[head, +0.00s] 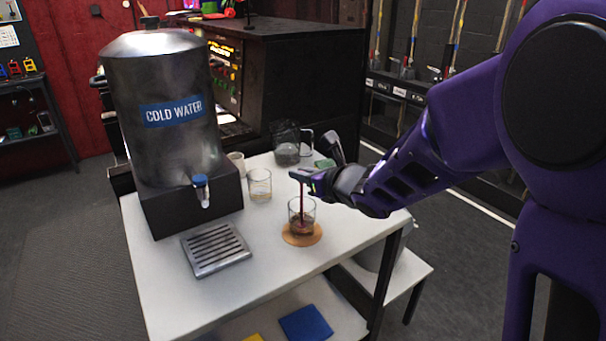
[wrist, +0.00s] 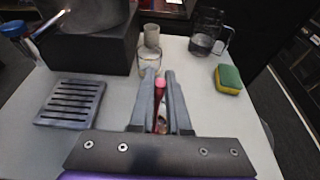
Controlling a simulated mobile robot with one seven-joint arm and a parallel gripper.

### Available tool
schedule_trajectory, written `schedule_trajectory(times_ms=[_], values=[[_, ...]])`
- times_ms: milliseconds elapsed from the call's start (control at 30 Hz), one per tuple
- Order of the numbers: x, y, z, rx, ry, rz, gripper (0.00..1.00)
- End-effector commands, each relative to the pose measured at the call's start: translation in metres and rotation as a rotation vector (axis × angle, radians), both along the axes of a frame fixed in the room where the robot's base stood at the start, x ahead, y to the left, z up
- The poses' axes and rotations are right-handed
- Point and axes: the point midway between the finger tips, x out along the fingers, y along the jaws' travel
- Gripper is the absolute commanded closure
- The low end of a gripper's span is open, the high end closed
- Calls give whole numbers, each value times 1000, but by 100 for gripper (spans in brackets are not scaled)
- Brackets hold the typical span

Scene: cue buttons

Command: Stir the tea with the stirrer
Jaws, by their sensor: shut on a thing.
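The stirrer (head: 302,196) is a thin dark-red stick, held upright, and its lower end is inside the glass of tea (head: 301,216). The glass holds brown tea and stands on a round orange-brown coaster (head: 302,238) on the white table. My gripper (head: 306,180) is above the glass, shut on the stirrer's upper part. In the wrist view the stirrer's pink-red top (wrist: 160,83) shows between the two grey fingers (wrist: 161,100). The glass is mostly hidden behind the fingers there.
A metal cold water dispenser (head: 165,115) stands at the left, with a slotted drip tray (head: 216,249) before it. Another glass (head: 260,185), a pale cup (head: 236,163), a pitcher (head: 287,152) and a green-yellow sponge (wrist: 228,79) stand behind. The table's front is clear.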

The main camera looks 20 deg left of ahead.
Motion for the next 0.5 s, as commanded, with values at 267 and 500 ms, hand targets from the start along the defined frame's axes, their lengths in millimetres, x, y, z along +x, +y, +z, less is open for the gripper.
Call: schedule_trajectory(times_ms=[267,500], values=[[0,0,7,1,-2,0,100],[0,0,27,2,-3,0,100]])
